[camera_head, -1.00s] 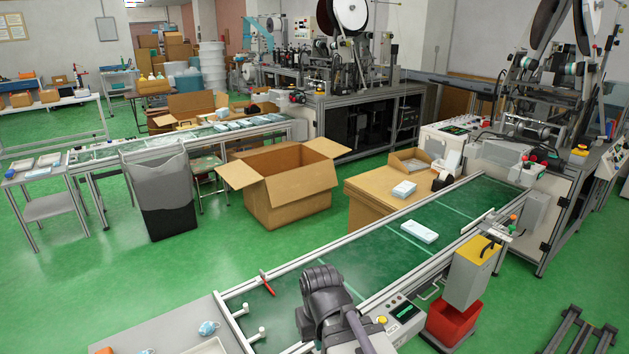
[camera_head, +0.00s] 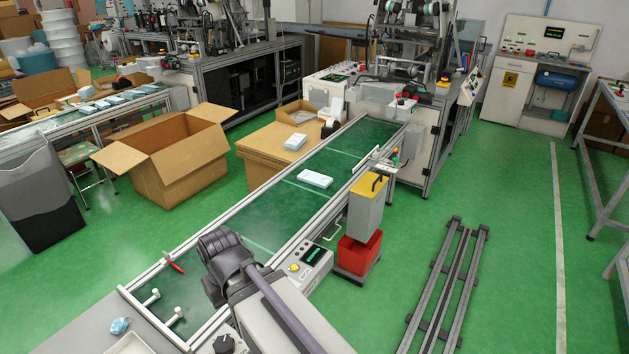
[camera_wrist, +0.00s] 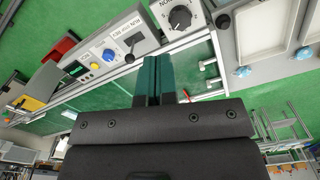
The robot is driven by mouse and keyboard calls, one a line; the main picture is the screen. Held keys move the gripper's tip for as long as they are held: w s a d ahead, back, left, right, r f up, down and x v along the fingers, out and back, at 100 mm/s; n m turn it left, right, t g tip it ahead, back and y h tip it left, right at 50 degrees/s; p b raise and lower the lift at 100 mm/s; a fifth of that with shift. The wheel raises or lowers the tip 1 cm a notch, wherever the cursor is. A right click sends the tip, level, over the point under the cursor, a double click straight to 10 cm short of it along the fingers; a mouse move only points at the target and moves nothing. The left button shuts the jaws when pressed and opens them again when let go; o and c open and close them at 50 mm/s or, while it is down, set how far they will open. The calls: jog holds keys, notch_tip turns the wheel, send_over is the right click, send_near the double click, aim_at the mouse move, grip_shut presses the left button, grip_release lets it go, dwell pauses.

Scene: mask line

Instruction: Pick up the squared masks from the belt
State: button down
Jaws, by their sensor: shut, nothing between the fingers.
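A flat white-and-blue stack of squared masks (camera_head: 315,178) lies on the green conveyor belt (camera_head: 262,208), beyond my arm and toward the belt's far half. In the head view my dark wrist hides the fingertips.
A control box (camera_head: 304,262) and a yellow-topped box (camera_head: 367,205) line the belt's right side. A red bin (camera_head: 357,252) stands below. A red-handled tool (camera_head: 174,262) is at the left rail. An open carton (camera_head: 172,160) stands left.

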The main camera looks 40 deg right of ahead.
dwell(0.4)
grip_release()
dwell(0.9)
